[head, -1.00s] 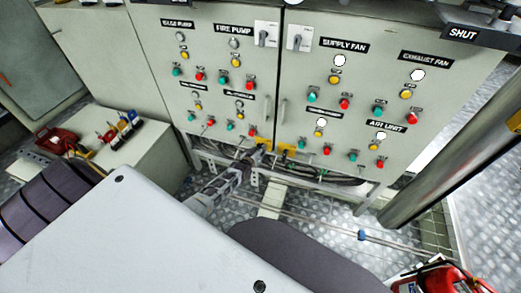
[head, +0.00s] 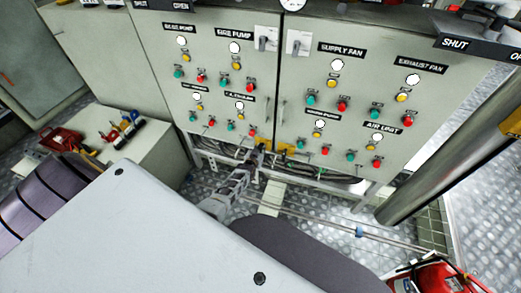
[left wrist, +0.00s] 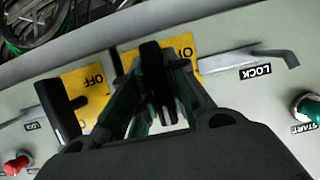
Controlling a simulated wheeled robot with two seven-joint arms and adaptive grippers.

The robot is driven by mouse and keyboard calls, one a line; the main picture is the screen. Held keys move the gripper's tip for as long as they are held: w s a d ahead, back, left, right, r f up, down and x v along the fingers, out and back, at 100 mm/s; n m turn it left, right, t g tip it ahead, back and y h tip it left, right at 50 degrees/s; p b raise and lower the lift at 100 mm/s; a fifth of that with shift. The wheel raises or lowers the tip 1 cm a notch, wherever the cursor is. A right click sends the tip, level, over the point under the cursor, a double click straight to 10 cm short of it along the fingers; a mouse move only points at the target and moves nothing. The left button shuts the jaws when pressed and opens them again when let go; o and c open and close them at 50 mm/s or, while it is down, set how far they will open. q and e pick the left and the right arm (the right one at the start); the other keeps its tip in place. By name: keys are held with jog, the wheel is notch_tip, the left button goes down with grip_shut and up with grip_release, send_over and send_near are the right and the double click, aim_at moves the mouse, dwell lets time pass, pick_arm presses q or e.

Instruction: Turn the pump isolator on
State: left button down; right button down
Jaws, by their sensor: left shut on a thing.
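The left control cabinet carries a yellow-plated isolator switch (head: 266,141) low by its inner edge. My left gripper (head: 258,152) is at this switch. In the left wrist view my left gripper (left wrist: 158,105) is shut on a black handle (left wrist: 152,62) in front of a yellow plate (left wrist: 184,45); the fingers hide much of it. The label of this plate is only partly readable. A second black handle (left wrist: 60,108) on a yellow plate marked OFF (left wrist: 93,84) stands apart to the left. My right gripper is not in view.
The panel bears a bilge pump lamp (head: 181,41), a fire pump lamp (head: 234,47) and several buttons. A red button (left wrist: 17,164) and a green START button (left wrist: 308,107) flank the isolators. Cables hang below the cabinets. A workbench (head: 140,148) stands left.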

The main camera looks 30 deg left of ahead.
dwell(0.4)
pick_arm(q)
jog(key=c, duration=1.4)
grip_release()
jog(key=shift+s, duration=0.15)
jog(key=shift+v, duration=5.9)
jog(key=shift+s, duration=0.1)
